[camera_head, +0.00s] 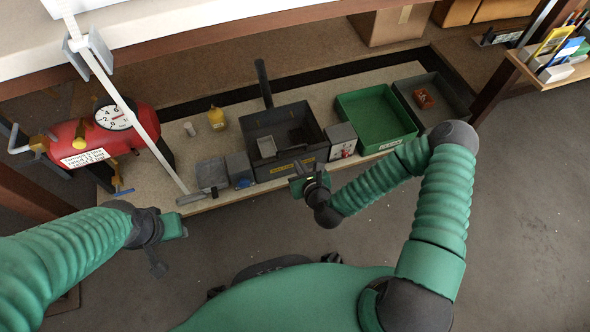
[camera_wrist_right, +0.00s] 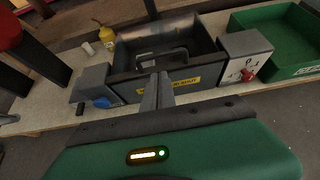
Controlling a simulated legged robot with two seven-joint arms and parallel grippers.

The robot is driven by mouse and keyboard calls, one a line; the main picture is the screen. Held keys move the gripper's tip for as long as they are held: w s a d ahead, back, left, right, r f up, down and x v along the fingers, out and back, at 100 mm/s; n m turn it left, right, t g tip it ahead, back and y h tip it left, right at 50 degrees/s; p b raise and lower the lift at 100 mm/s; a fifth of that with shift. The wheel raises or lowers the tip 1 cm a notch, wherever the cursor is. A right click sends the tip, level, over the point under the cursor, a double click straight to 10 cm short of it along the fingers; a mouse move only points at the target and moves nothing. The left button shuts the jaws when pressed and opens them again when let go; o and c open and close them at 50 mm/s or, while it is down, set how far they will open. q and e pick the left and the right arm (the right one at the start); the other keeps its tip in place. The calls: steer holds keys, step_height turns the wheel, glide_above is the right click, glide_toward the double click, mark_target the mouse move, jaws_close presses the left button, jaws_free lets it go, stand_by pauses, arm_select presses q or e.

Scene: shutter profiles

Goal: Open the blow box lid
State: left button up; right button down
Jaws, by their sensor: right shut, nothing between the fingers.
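The blow box (camera_head: 258,130) is a dark grey box with a yellow label on its front, on the low bench. I see into its dark inside, where a lighter grey piece lies; I cannot make out a separate lid. In the right wrist view the blow box (camera_wrist_right: 125,84) shows a loop-like grey handle (camera_wrist_right: 162,56) behind its front rim. My right gripper (camera_head: 305,182) is just in front of the box. Its fingertips (camera_wrist_right: 157,82) are shut and empty before the yellow label; contact cannot be told. My left gripper (camera_head: 172,230) is at lower left, away from the box, fingers unclear.
A grey box with a red knob (camera_head: 342,140) and a green tray (camera_head: 375,118) stand right of the blow box. A yellow bottle (camera_head: 218,119) and small grey boxes (camera_head: 239,168) are to its left. A dark post (camera_head: 263,80) rises behind it. A red tank (camera_head: 100,135) stands far left.

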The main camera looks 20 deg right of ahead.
steer(key=b+x, duration=0.4)
steer(key=x, duration=0.4)
steer(key=shift+s+f, duration=0.1)
